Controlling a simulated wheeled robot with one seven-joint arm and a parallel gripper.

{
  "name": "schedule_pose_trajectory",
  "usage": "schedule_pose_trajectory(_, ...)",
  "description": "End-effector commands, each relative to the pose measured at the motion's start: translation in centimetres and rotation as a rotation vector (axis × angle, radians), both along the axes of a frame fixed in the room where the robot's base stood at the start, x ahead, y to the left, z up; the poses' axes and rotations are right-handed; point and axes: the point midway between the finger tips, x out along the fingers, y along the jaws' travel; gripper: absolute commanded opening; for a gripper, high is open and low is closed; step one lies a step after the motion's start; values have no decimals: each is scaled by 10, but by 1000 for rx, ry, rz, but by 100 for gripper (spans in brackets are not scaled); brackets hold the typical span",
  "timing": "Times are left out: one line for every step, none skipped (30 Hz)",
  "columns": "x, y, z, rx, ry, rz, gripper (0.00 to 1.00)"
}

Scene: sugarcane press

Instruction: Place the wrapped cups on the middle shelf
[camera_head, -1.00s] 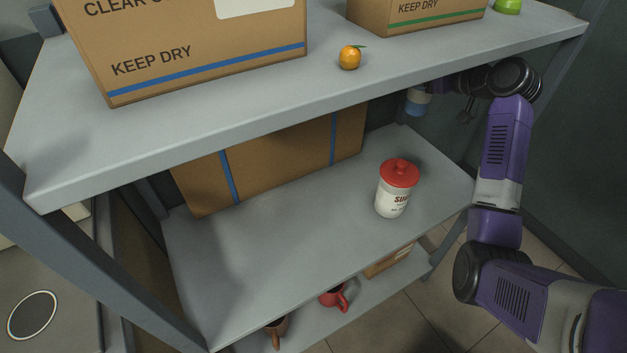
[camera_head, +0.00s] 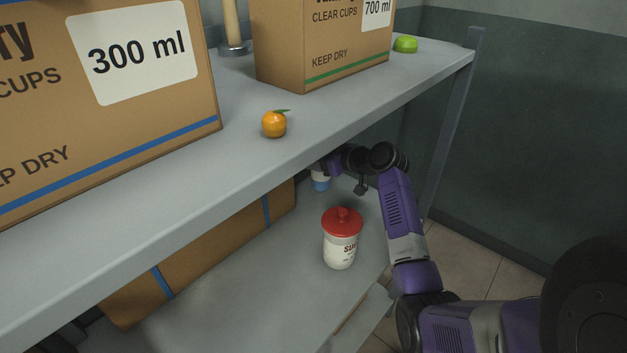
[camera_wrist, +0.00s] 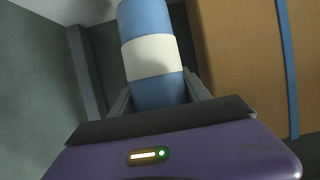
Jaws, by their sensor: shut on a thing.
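The wrapped cups (camera_wrist: 150,55), a blue and white banded cylinder, fill the middle of the wrist view. My gripper (camera_wrist: 160,92) is shut on them, one finger on each side. In the head view the lower part of the wrapped cups (camera_head: 320,182) shows just under the top shelf's edge, over the far end of the middle shelf (camera_head: 255,285). Their upper part is hidden by the top shelf. I cannot tell whether they touch the middle shelf.
A red-lidded sugar jar (camera_head: 341,240) stands on the middle shelf in front of the cups. A blue-striped carton (camera_head: 205,245) lies behind to the left. The top shelf (camera_head: 190,165) overhangs, bearing cartons, an orange fruit (camera_head: 274,124) and a green fruit (camera_head: 405,44).

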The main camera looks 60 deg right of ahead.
Motion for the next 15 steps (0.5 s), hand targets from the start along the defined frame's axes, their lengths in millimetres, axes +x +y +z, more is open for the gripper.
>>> schedule_pose_trajectory(-1, 0, -8, 1, 0, -1, 8)
schedule_pose_trajectory(0, -1, -11, 0, -1, -1, 8)
schedule_pose_trajectory(-1, -1, -15, -1, -1, -2, 8)
schedule_pose_trajectory(-1, -1, -16, -1, -1, -2, 8)
schedule_pose_trajectory(-1, -1, -18, -1, -1, -2, 8)
schedule_pose_trajectory(0, -1, -19, -1, -1, -2, 8)
schedule_pose_trajectory(-1, -1, -20, -1, -1, -1, 8)
schedule_pose_trajectory(0, -1, -22, -1, -1, -1, 8)
schedule_pose_trajectory(-1, -1, -26, 0, 0, -1, 8)
schedule_pose_trajectory(-1, 0, -30, 0, 0, -1, 8)
schedule_pose_trajectory(-1, 0, -34, 1, 0, -1, 8)
schedule_pose_trajectory(0, 0, -41, 2, 1, -1, 8)
schedule_pose_trajectory(0, 0, -45, 2, 1, -1, 8)
schedule_pose_trajectory(0, 0, -50, 1, 1, 0, 8)
schedule_pose_trajectory(0, 0, -55, 1, 0, -1, 8)
